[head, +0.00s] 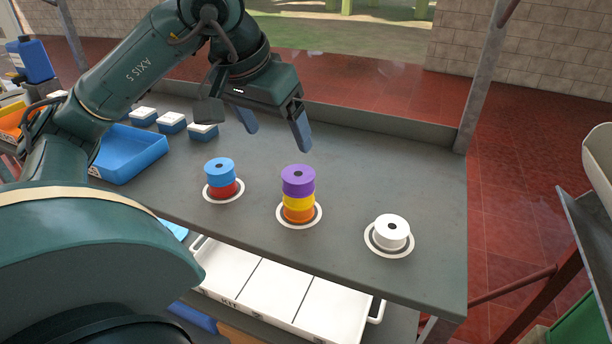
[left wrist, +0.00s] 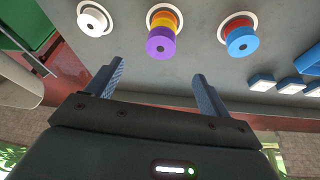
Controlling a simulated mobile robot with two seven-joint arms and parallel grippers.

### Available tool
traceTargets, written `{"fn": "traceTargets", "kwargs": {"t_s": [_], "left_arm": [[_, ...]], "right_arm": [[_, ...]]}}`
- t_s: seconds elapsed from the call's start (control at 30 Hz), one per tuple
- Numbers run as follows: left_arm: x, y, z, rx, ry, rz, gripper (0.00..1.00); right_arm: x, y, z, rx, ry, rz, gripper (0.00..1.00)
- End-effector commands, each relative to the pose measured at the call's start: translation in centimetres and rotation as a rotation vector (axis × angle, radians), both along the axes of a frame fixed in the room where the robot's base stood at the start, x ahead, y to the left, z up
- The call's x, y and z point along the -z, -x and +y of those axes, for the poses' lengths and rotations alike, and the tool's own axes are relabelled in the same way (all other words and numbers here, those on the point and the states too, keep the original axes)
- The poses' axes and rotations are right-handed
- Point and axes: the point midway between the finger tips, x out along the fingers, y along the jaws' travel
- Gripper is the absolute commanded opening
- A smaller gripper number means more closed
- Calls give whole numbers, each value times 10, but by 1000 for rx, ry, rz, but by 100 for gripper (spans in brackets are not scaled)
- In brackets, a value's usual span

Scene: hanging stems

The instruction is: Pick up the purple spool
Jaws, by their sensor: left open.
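The purple spool (head: 298,180) is on top of a stack, above a yellow spool (head: 299,203) and an orange spool (head: 298,215), inside a white ring on the grey table. It also shows in the left wrist view (left wrist: 160,44). My left gripper (head: 275,127) is open and empty, above the table behind the stack and a little to its left in the head view. In the left wrist view its two fingers (left wrist: 158,82) stand apart, with the purple spool beyond their tips and touching neither. My right gripper is not in view.
A blue spool (head: 219,168) on a red spool (head: 224,188) stands left of the stack; a white spool (head: 392,231) stands right. A blue tray (head: 130,155) and several white-topped blue boxes (head: 172,122) lie at the left. A white divided bin (head: 270,292) sits below the table's front edge.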

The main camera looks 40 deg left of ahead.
Motion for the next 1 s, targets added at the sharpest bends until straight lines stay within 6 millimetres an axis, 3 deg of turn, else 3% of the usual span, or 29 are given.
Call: {"fn": "traceTargets", "kwargs": {"t_s": [0.4, 0.63, 1.0], "left_arm": [[62, -25, 7, -1, -20, 1, 81], [76, -32, 6, 0, -18, 0, 81], [117, -51, 7, 1, -17, -1, 81]], "right_arm": [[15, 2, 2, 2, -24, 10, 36], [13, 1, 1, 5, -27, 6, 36], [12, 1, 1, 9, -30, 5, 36]]}}
